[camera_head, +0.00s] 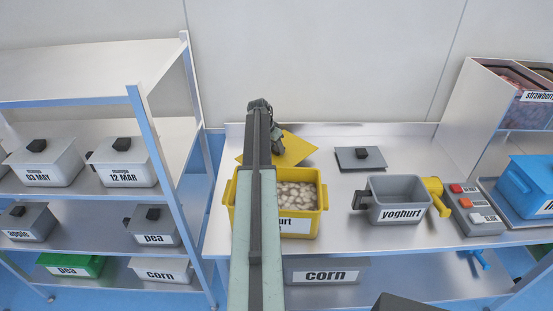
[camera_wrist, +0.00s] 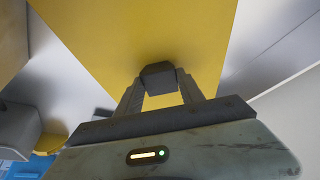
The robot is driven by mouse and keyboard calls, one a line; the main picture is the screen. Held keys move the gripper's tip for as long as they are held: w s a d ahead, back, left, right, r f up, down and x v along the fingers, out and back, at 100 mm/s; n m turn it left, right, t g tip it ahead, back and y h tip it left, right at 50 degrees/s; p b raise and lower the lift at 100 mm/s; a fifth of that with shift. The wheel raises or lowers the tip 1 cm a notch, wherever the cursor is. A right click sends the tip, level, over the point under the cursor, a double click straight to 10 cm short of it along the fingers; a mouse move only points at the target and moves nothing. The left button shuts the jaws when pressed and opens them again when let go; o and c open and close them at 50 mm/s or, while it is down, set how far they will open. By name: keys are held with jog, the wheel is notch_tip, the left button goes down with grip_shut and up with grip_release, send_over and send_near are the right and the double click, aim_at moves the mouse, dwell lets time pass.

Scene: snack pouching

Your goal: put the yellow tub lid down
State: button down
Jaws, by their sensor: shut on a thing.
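The yellow tub lid (camera_head: 293,149) is behind the yellow tub, over the back of the steel counter. In the wrist view the lid (camera_wrist: 120,35) fills the upper middle, and my gripper (camera_wrist: 160,78) is shut on its dark knob (camera_wrist: 157,70). The yellow tub (camera_head: 315,223) stands open with pale round pieces inside; my arm covers its left part and some of its label. I cannot tell whether the lid touches the counter. In the head view my arm hides the knob and part of the lid.
A grey yoghurt tub (camera_head: 398,200) with a yellow handled thing (camera_head: 437,196) stands farther right, beside a button box (camera_head: 473,209). A shelf rack (camera_head: 152,130) stands left. Counter between the two lids is clear.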

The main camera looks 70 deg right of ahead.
aim_at(275, 149)
notch_tip(275, 149, down, 4)
jog(key=b, duration=0.3)
jog(key=shift+r, duration=0.2)
jog(key=shift+f, duration=0.2)
jog(key=c, duration=0.7)
grip_release()
jog(key=shift+r+p, duration=0.3)
jog(key=shift+r, duration=0.2)
jog(key=p+v, duration=1)
jog(key=v, duration=0.1)
jog(key=shift+a+r, duration=0.2)
